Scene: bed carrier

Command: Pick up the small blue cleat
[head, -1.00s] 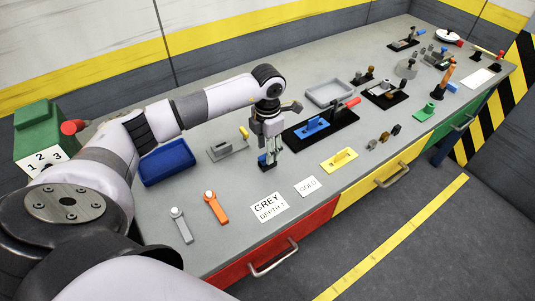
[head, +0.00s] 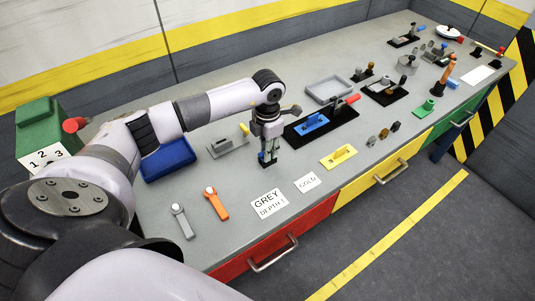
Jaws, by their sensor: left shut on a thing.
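My left gripper (head: 268,158) points down at the front middle of the grey bench. It is shut on the small blue cleat (head: 263,157), which is mostly hidden between and behind the fingers. A small dark base (head: 268,165) shows at the fingertips, at or just above the bench top; I cannot tell if it touches. A larger blue cleat (head: 312,122) sits on a black board to the right. My right gripper is not in view.
A grey cleat (head: 228,146) and a blue tray (head: 168,160) stand left of the gripper. The GREY card (head: 268,204), orange lever (head: 216,204) and grey lever (head: 182,221) lie in front. Bare bench surrounds the gripper.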

